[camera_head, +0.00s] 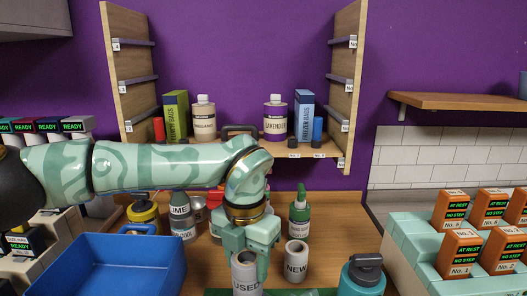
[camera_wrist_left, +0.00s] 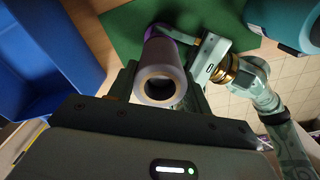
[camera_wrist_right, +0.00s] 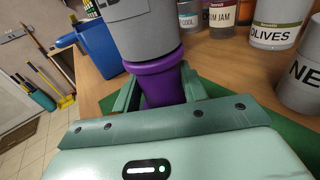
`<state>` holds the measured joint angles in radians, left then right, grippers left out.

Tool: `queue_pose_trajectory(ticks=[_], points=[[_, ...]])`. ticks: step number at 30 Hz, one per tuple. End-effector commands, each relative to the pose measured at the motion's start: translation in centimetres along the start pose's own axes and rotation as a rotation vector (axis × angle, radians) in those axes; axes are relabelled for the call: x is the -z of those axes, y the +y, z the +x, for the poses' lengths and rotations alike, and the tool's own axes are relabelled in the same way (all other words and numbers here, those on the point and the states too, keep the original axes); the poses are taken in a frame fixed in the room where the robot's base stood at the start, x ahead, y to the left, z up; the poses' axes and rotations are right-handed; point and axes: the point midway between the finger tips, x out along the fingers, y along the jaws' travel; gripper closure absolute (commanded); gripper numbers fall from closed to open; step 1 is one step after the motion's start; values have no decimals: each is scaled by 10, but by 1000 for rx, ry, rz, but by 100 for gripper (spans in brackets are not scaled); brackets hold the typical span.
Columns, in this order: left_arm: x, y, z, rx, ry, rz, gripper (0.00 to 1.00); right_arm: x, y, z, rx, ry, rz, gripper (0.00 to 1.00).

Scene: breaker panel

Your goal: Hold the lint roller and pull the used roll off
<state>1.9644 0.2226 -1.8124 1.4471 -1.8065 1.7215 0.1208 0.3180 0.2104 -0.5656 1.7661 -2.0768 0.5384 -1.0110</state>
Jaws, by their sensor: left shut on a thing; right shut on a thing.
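The used roll (camera_head: 246,283), a grey cylinder marked USED, stands at the bottom middle of the head view. My left gripper (camera_head: 250,262) comes down on it from above and is shut on it. In the left wrist view the roll (camera_wrist_left: 160,75) sits between the fingers, its hollow end facing the camera. The lint roller's purple handle (camera_wrist_right: 160,82) is between the fingers of my right gripper (camera_wrist_right: 158,92), which is shut on it. In the right wrist view the roll sits directly above the handle. A roll marked NEW (camera_head: 296,262) stands to the right.
A blue bin (camera_head: 120,262) stands at the left. A green mat (camera_wrist_left: 115,35) lies beneath the grippers. A teal bottle (camera_head: 362,275) is at the right, and a green bottle (camera_head: 299,218) stands behind the new roll. A shelf unit (camera_head: 345,90) rises at the back.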

Motion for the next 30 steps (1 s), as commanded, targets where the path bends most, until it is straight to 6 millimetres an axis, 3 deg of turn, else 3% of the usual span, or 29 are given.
queue_pose_trajectory(ticks=[18, 30], points=[[0, 0, -44, 0, -2, 0, 78, 1, 0, 0, -1, 1, 1, 85], [0, 0, -60, -1, -2, 0, 78, 1, 0, 0, -1, 1, 1, 85]])
